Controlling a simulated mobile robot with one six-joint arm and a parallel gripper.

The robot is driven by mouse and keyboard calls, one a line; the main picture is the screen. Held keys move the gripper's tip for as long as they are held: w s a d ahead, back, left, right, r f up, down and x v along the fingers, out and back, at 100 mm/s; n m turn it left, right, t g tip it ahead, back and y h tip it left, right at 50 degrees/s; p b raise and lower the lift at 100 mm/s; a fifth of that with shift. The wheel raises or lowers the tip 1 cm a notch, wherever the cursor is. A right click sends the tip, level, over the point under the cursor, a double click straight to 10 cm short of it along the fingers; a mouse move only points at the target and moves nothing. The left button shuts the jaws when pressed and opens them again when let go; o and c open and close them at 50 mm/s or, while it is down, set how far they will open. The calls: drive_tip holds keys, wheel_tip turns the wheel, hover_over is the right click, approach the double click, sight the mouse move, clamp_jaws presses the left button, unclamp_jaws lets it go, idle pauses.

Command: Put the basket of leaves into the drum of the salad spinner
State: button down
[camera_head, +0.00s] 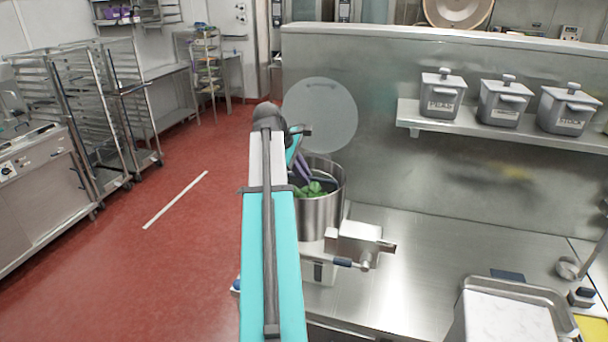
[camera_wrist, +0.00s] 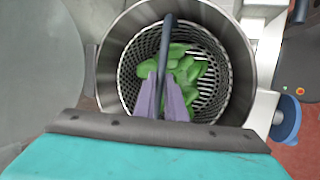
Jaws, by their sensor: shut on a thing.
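The salad spinner's steel drum (camera_head: 320,214) stands on its base at the counter's left end, with its round translucent lid (camera_head: 320,115) raised behind it. In the wrist view the drum's rim (camera_wrist: 245,60) surrounds the perforated basket (camera_wrist: 128,75), which holds green leaves (camera_wrist: 182,68). The basket appears inside the drum's mouth; whether it rests on the bottom is hidden. My gripper (camera_wrist: 165,98), with purple fingers, is shut on the basket's dark handle bar (camera_wrist: 168,40). In the head view my arm partly covers the drum, and leaves (camera_head: 312,189) show at its opening.
A steel box with a lever (camera_head: 358,245) sits at the drum's right front. A tray (camera_head: 515,310) lies at the counter's front right. Lidded containers (camera_head: 440,95) stand on a wall shelf (camera_head: 480,132). The middle counter (camera_head: 430,240) is clear.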

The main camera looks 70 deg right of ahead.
drive_tip(key=c, duration=1.7)
unclamp_jaws()
drive_tip(key=shift+c, duration=0.2)
drive_tip(key=shift+o, duration=0.5)
drive_tip(key=o, duration=0.4)
drive_tip(key=shift+r, duration=0.1)
drive_tip(key=shift+p+v, duration=1.85)
drive_tip(key=shift+v, duration=1.6)
